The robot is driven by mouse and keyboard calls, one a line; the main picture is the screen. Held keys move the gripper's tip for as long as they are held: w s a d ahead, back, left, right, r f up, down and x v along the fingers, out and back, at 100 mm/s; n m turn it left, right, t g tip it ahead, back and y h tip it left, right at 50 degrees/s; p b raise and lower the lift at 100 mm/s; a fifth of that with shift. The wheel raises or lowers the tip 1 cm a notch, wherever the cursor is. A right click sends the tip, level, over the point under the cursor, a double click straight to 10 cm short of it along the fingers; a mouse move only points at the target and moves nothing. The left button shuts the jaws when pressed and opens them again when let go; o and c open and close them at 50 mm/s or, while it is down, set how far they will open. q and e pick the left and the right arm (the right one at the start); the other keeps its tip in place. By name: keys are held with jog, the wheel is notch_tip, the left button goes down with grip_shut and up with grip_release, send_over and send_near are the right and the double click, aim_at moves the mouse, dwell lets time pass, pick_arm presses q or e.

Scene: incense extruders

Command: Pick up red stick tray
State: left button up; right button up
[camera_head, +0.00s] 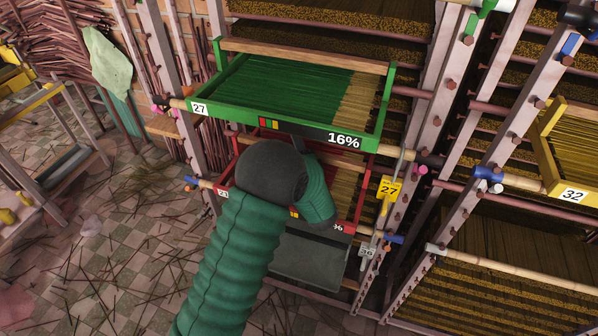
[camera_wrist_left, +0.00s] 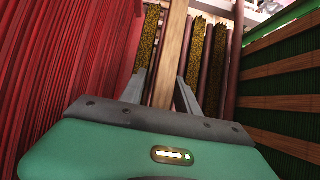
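The red stick tray (camera_head: 358,205) sits on the rack just below a green tray (camera_head: 285,125) labelled 27 and 16%. My left arm covers much of the red tray's front and part of its labels. My left gripper (camera_head: 298,146) is in the gap between the two trays, its tips mostly hidden in the head view. In the left wrist view its two fingers (camera_wrist_left: 161,82) stand apart, with a light wooden bar (camera_wrist_left: 173,45) showing between and beyond them. Red sticks (camera_wrist_left: 65,70) fill the left side and the green tray's slatted underside (camera_wrist_left: 280,65) the right. My right gripper is not in view.
A yellow tray (camera_head: 552,181) labelled 32 is on the right rack. The tiled floor (camera_head: 130,240) at left holds scattered sticks.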

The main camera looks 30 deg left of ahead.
pick_arm(q)
jog(key=c, duration=0.7)
jog(key=shift+d, duration=0.1)
grip_shut()
jog(key=shift+f, duration=0.1)
